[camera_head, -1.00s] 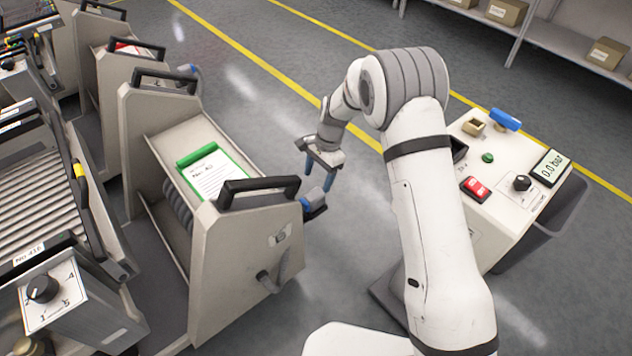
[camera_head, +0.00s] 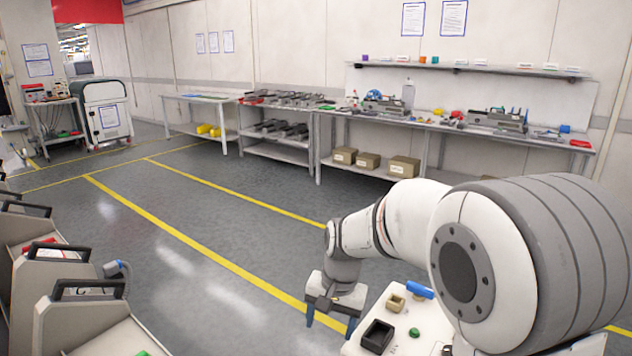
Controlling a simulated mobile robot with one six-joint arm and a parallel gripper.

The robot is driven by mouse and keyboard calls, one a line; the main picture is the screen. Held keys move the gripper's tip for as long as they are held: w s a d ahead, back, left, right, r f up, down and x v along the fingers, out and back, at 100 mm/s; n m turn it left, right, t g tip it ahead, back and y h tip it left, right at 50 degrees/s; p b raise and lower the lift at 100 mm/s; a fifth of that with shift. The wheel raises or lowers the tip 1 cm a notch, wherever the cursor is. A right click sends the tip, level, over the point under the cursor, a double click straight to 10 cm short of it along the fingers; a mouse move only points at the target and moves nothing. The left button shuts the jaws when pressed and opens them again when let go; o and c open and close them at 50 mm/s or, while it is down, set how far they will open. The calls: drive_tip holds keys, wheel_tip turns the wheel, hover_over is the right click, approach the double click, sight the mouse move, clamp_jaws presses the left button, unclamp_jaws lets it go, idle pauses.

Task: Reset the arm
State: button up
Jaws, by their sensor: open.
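My arm reaches in from the lower right in the head view, its large grey-capped joint close to the camera. My gripper (camera_head: 331,318) hangs at the end of it, pointing down, with two blue fingers spread apart. Nothing shows between the fingers. It is over the grey floor, just left of the white control stand (camera_head: 389,307), and apart from the trolleys. The lower ends of the fingers are close to the bottom of the picture.
Feeder trolleys (camera_head: 90,318) with black handles stand at lower left. The stand carries a black bin (camera_head: 377,336), a small tan box (camera_head: 395,303), a blue item (camera_head: 419,290) and a green button (camera_head: 414,332). Workbenches (camera_head: 440,123) line the far wall. The marked floor (camera_head: 180,220) between is clear.

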drive_tip(key=s+d+r+n+t+p, duration=0.1)
drive_tip(key=s+d+r+p, duration=0.2)
drive_tip(key=s+d+r, duration=0.3)
drive_tip(key=s+d+r+n+t+h+p, duration=0.1)
drive_tip(key=s+d+r+p, duration=0.3)
drive_tip(key=s, duration=0.7)
wheel_tip(320, 180, up, 3)
drive_tip(key=shift+s+d+f+n, duration=0.1)
drive_tip(key=shift+s+d+n, duration=0.25)
drive_tip(key=shift+d+n, duration=0.55)
drive_tip(key=shift+d, duration=0.2)
drive_tip(key=shift+c, duration=0.5)
